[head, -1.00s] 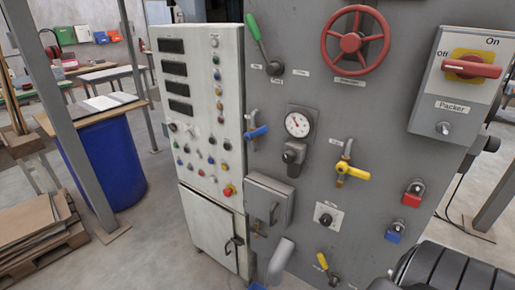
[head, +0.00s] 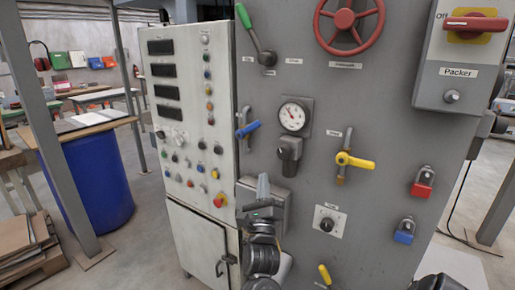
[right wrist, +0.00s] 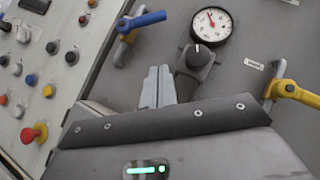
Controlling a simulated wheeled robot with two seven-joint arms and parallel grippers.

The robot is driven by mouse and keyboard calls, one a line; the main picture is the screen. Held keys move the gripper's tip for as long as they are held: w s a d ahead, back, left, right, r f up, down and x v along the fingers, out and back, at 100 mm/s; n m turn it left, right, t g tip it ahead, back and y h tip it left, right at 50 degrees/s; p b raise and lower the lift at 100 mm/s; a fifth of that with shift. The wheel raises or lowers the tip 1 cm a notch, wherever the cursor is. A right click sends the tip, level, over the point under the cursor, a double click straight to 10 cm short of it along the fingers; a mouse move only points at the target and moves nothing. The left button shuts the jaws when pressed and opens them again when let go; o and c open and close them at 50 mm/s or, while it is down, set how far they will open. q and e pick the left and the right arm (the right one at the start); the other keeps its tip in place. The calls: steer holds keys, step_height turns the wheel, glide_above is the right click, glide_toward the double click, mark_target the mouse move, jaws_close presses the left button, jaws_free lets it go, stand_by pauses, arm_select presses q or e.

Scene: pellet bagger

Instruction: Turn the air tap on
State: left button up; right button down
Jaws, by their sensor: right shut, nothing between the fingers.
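Two lever taps are on the grey machine panel. One has a blue handle (head: 249,129), the other a yellow handle (head: 356,161). Both handles lie across their pipes, pointing right; the blue one tilts slightly up. The labels are too small to read, so I cannot tell which is the air tap. In the right wrist view the blue handle (right wrist: 142,20) is at upper left and the yellow handle (right wrist: 297,94) at the right edge. My right gripper (head: 263,184) is shut and empty, below the blue tap and apart from both handles. It also shows in the right wrist view (right wrist: 158,84). My left gripper is not visible.
Between the taps are a pressure gauge (head: 293,116) and a dark knob (head: 289,148). A grey box (head: 283,205) juts out behind my right gripper. A green lever (head: 244,16) and red wheel (head: 345,20) are above. Red (head: 422,183) and blue (head: 405,231) padlock-like parts are at right.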

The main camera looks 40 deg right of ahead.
mark_target(248, 129)
steer(key=a+r+p+x, duration=0.1)
steer(key=a+p+x, duration=0.1)
steer(key=p+x, duration=0.5)
steer(key=shift+w+a+x, duration=0.2)
steer(key=shift+a+x, duration=0.15)
steer(key=shift+x, duration=2.85)
steer(key=shift+a+r+n+t+y, duration=0.1)
steer(key=shift+r+n+t+y, duration=0.2)
